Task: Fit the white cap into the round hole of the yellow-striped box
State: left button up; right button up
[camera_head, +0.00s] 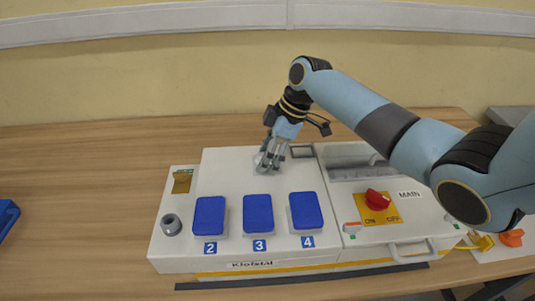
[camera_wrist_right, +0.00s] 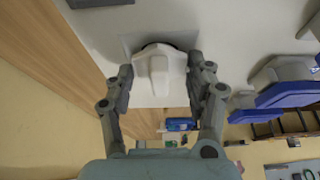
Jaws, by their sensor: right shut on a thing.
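The white box with a yellow stripe along its lower front (camera_head: 225,253) stands on the wooden table. My right gripper (camera_head: 270,163) is over the rear middle of its top, behind the blue lids. In the right wrist view this gripper (camera_wrist_right: 160,75) is shut on the white cap (camera_wrist_right: 158,72), with a finger on each side. A dark curved edge shows just beyond the cap, at the box's top surface. The rest of the round hole is hidden behind the cap, so I cannot tell how far in the cap sits. My left gripper is out of view.
Blue lids (camera_head: 258,213) numbered 2, 3 and 4 stand along the box's front. A grey round socket (camera_head: 171,224) and a brass-coloured piece (camera_head: 182,181) are at its left. A red switch (camera_head: 377,199) is at the right. The table's left side is mostly clear.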

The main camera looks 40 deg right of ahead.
jog(key=o, duration=1.2)
jog(key=shift+f, duration=0.1)
jog(key=p+v, duration=0.1)
jog(key=v, duration=0.5)
jog(key=w+a+p+v, duration=0.1)
jog(key=p+v, duration=0.1)
jog(key=v, duration=0.4)
jog(key=a+r+p+v, duration=0.1)
jog(key=p+v, duration=0.1)
jog(key=v, duration=0.4)
jog(key=shift+w+d+r, duration=0.1)
jog(key=shift+w+r, duration=0.05)
jog(key=shift+r, duration=0.1)
jog(key=shift+f, duration=0.1)
